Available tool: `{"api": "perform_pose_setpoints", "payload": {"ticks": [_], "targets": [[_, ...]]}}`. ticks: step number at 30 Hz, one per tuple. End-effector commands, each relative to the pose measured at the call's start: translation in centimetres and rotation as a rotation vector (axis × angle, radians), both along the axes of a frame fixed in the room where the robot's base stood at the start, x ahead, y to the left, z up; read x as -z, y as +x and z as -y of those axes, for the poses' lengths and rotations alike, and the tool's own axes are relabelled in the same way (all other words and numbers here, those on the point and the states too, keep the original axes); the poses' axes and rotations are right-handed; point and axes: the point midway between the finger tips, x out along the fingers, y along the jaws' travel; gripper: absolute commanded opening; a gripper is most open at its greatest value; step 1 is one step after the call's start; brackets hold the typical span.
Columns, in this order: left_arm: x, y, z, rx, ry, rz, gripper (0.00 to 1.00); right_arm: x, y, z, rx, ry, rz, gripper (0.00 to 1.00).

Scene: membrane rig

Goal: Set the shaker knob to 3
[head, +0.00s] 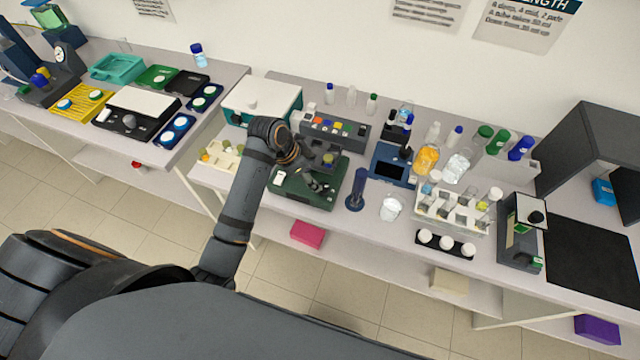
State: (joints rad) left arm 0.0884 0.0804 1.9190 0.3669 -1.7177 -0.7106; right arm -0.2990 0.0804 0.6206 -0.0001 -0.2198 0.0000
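My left gripper (318,184) is over a dark green box-shaped device (297,198) on the middle bench, fingers pointing down toward its top. The gripper and wrist hide part of this device, and I cannot make out a knob or scale on it. The fingers are too small and dark to tell whether they are open or shut, or touching the device. A dark device with a white flat top (143,101) and a round grey front knob (129,122) stands on the left bench. I cannot tell for certain which device is the shaker. My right gripper is not in view.
Behind the gripper are a white-topped teal box (262,96) and a grey rack with coloured parts (335,128). A dark blue upright holder (356,188) stands close on the right, with a glass beaker (390,208) beyond. A gap separates the two benches.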

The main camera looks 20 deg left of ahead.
Motion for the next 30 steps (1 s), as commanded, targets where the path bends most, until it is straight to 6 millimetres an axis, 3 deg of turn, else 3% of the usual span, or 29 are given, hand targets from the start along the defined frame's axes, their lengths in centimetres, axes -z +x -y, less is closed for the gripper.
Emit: {"api": "perform_pose_setpoints", "payload": {"ticks": [9, 14, 21, 23, 30], "targets": [[5.6, 1.6, 1.8, -0.002, -0.001, -0.003, 0.59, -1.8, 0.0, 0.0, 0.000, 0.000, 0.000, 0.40], [6.8, 2.0, 2.1, -0.002, -0.001, 0.000, 0.59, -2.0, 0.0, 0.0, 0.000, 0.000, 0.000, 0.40], [7.0, 2.0, 2.1, -0.002, -0.001, 0.001, 0.59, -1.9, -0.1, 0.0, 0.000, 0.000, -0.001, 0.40], [7.0, 2.0, 2.1, -0.002, -0.001, 0.001, 0.54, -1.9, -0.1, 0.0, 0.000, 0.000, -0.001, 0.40], [7.0, 2.0, 2.1, -0.002, -0.001, 0.001, 0.21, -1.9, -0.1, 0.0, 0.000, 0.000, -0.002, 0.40]]}}
